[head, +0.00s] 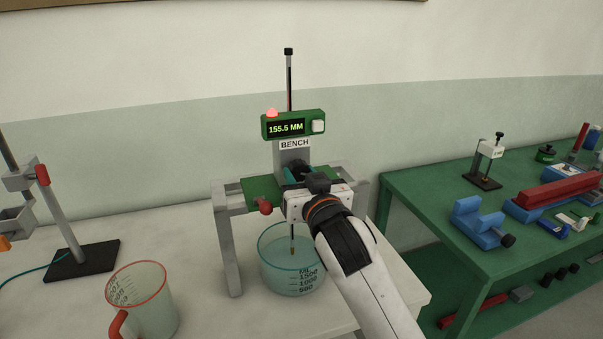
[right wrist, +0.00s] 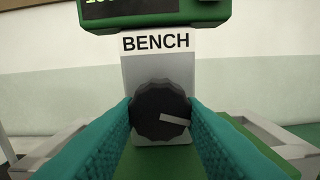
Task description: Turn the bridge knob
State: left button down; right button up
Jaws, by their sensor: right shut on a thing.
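The bridge knob (right wrist: 160,112) is a black scalloped dial with a white pointer mark, on a grey post labelled BENCH below a green display box. In the right wrist view the pointer points right and slightly down. My right gripper (right wrist: 160,118) has its teal fingers on both sides of the knob, shut on it. In the head view my right gripper (head: 293,174) reaches the post from the front right and hides the knob. The green display (head: 290,125) reads 155.5 MM, with a lit red lamp and a white button on it. My left gripper is out of view.
A grey bridge frame (head: 228,248) stands over a clear beaker (head: 285,262) with a thin rod hanging in it. A red-rimmed jug (head: 140,292) and a clamp stand (head: 82,258) are at left. A green table (head: 420,200) with blue and red tools is at right.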

jog(key=shift+r+n+p, duration=0.1)
jog(key=shift+n+p, duration=0.35)
jog(key=shift+n, duration=0.15)
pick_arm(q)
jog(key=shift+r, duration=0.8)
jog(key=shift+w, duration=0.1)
pick_arm(e)
jog(key=o, duration=1)
pick_arm(q)
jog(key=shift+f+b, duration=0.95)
jog(key=shift+b, duration=0.1)
pick_arm(e)
jog(key=v, duration=1.2)
